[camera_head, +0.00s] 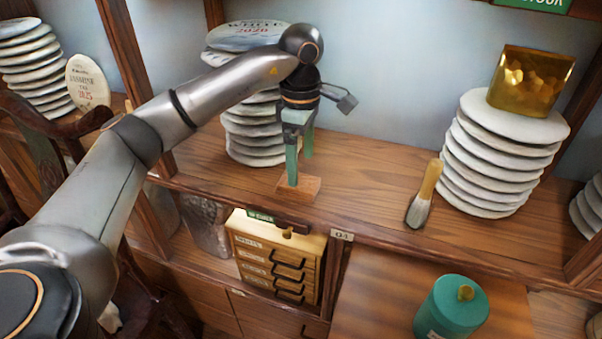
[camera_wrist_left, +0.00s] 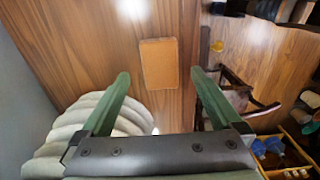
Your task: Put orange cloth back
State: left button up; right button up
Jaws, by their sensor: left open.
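A flat orange-brown rectangle (camera_head: 309,186), the only thing here that could be the orange cloth, lies on the wooden shelf near its front edge. In the left wrist view the rectangle (camera_wrist_left: 158,65) lies ahead of the fingers, in line with the gap between them. My left gripper (camera_head: 300,168) points down at it, with green fingers. It is open and nothing is between its fingers (camera_wrist_left: 160,74). One finger hides part of the rectangle in the head view; I cannot tell whether they touch. My right gripper is not in view.
A stack of pale tea cakes (camera_head: 255,140) stands close behind my left gripper. Another stack (camera_head: 490,160) at the right carries a gold box (camera_head: 531,80). A brush (camera_head: 425,195) lies before it. Below are a small drawer cabinet (camera_head: 275,255) and a teal canister (camera_head: 452,308). The shelf's middle is clear.

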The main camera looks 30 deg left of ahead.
pick_arm(q)
jog(key=shift+r, duration=1.45)
